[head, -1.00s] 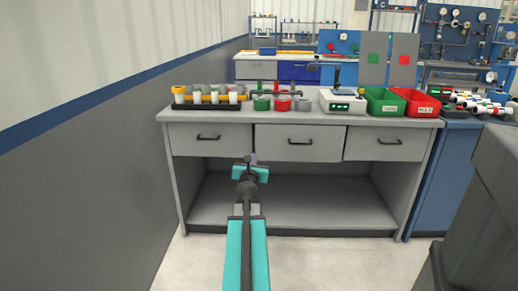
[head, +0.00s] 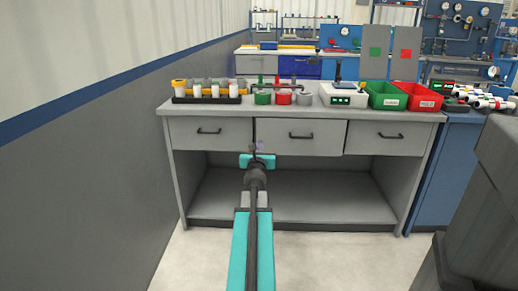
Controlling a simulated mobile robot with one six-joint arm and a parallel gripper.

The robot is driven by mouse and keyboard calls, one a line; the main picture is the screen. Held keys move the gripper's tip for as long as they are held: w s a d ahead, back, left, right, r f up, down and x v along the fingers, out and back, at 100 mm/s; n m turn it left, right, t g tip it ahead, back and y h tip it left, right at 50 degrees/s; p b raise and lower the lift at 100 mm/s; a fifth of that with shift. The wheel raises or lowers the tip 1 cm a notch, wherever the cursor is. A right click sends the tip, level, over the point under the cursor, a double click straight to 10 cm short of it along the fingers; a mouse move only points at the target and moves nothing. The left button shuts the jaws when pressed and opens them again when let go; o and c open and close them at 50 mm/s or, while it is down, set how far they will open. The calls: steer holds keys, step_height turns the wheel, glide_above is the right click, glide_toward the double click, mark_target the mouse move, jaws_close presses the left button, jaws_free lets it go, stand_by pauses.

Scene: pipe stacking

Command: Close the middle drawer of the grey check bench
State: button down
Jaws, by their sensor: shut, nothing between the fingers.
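The grey check bench (head: 181,187) stands ahead with three drawers in a row under its top. The middle drawer (head: 285,148) has a grey front and a dark bar handle (head: 301,136). Its front seems to stand slightly proud of its neighbours, with dark gaps at its sides; how far out it is cannot be told. My gripper (head: 257,150) is shut and empty, low in front of the middle drawer's left edge, to the left of its handle. Whether the fingertips touch the drawer front cannot be told.
The left drawer (head: 185,130) and right drawer (head: 420,142) look closed. The bench top carries a rack of white cylinders (head: 205,96), a green bin (head: 386,97) and a red bin (head: 418,98). A wall (head: 80,190) runs along the left. The lower shelf (head: 310,198) is empty.

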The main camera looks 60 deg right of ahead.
mark_target(261, 129)
steer(key=shift+x, duration=6.15)
steer(key=shift+x, duration=1.6)
steer(key=shift+w+d+r, duration=0.15)
steer(key=shift+r, duration=0.05)
